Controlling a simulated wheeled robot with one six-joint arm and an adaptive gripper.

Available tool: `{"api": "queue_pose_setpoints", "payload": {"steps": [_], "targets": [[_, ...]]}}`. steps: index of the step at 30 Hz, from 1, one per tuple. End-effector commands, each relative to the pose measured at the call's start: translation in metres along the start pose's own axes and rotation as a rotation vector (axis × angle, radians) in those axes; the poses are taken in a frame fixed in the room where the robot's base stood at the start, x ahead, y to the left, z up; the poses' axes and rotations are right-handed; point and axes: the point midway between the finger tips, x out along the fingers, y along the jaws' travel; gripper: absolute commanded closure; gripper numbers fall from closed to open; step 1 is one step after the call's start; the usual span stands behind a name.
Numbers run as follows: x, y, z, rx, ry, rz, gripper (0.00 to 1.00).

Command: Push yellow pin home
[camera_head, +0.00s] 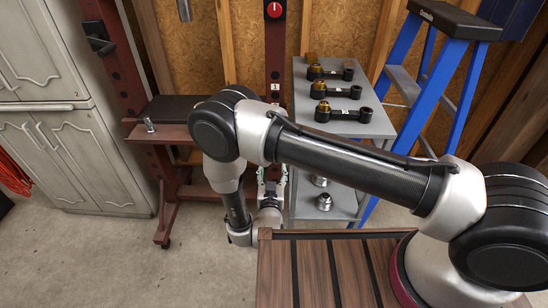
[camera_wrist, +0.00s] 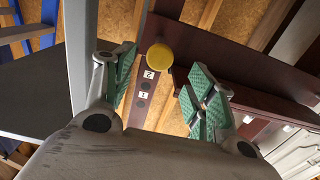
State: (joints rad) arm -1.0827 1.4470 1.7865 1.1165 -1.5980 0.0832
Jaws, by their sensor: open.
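The yellow pin shows as a round yellow head (camera_wrist: 160,56) in the wrist view, against the dark red post (camera_wrist: 132,117). It is beyond my fingertips and between them in the picture. The post bears labels 2 and 1 with dark holes below the pin head. How far the pin stands out cannot be told. My gripper (camera_wrist: 163,86) is open with green pads and nothing between them. In the head view my gripper (camera_head: 272,180) points toward the post, below its label 1. I cannot make out the yellow pin there.
A grey shelf cart (camera_head: 375,127) with several black arms on top stands right of the post. A blue stepladder (camera_head: 425,75) is beside it. A dark red bench (camera_head: 170,135) with a bolt is at left, near grey cabinets (camera_head: 75,150). Bare floor lies in front.

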Motion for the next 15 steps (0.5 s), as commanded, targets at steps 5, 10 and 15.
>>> {"api": "queue_pose_setpoints", "payload": {"steps": [5, 10, 15], "targets": [[0.019, 0.002, -0.003, 0.002, 0.017, 0.005, 0.44], [0.049, 0.002, -0.003, 0.001, 0.015, 0.005, 0.44], [0.070, 0.001, -0.003, 0.001, 0.015, 0.003, 0.44]]}}
